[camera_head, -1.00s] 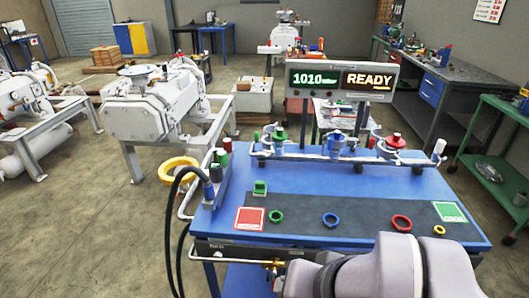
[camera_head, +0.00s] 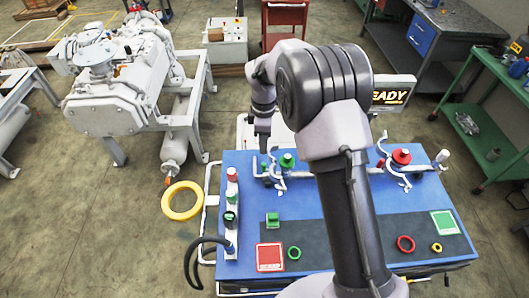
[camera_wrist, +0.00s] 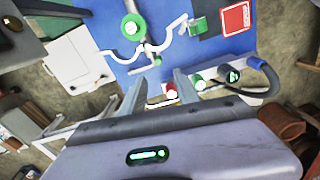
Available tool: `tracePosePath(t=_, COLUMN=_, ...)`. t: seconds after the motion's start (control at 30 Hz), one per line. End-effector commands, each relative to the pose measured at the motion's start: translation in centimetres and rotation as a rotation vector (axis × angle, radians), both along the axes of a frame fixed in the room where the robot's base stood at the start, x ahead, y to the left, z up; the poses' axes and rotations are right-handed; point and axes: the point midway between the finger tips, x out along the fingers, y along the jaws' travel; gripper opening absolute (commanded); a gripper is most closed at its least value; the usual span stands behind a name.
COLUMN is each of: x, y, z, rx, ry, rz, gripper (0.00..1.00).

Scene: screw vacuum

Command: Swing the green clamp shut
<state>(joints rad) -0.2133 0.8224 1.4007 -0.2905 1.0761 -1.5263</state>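The green clamp (camera_head: 280,182) is at the left end of the pipe manifold on the blue table, below a green-topped valve (camera_head: 287,161). Its pale curved arms are spread apart. In the wrist view the clamp's curved arms (camera_wrist: 172,24) spread around the pipe beside the round green valve top (camera_wrist: 132,27). My gripper (camera_head: 263,150) points down near the manifold's left end, just left of the green valve. In the wrist view its two fingers (camera_wrist: 159,90) are apart with nothing held between them. I cannot tell its exact height above the clamp.
A post with red and green buttons (camera_head: 231,200) and a black cable stands at the table's left edge. A green block (camera_head: 272,219), a red square (camera_head: 270,257) and coloured rings lie in front. A red-topped valve (camera_head: 401,157) is at right. My arm hides the manifold's middle.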

Motion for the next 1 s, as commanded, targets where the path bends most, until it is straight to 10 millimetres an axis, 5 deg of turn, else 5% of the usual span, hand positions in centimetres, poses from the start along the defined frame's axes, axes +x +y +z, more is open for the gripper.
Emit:
tracePosePath(t=0.2, x=-0.1, y=0.0, z=-6.7, rx=-0.001, ry=0.003, rz=-0.001, gripper=0.38)
tracePosePath(t=0.43, x=0.0, y=0.0, z=-11.5, rx=0.000, ry=0.001, rz=-0.002, gripper=0.38)
tracePosePath(t=0.87, x=0.1, y=0.0, z=-13.1, rx=0.001, ry=-0.001, rz=-0.003, gripper=0.38)
tracePosePath(t=1.0, x=0.0, y=0.0, z=-13.1, rx=0.001, ry=-0.001, rz=-0.003, gripper=0.16)
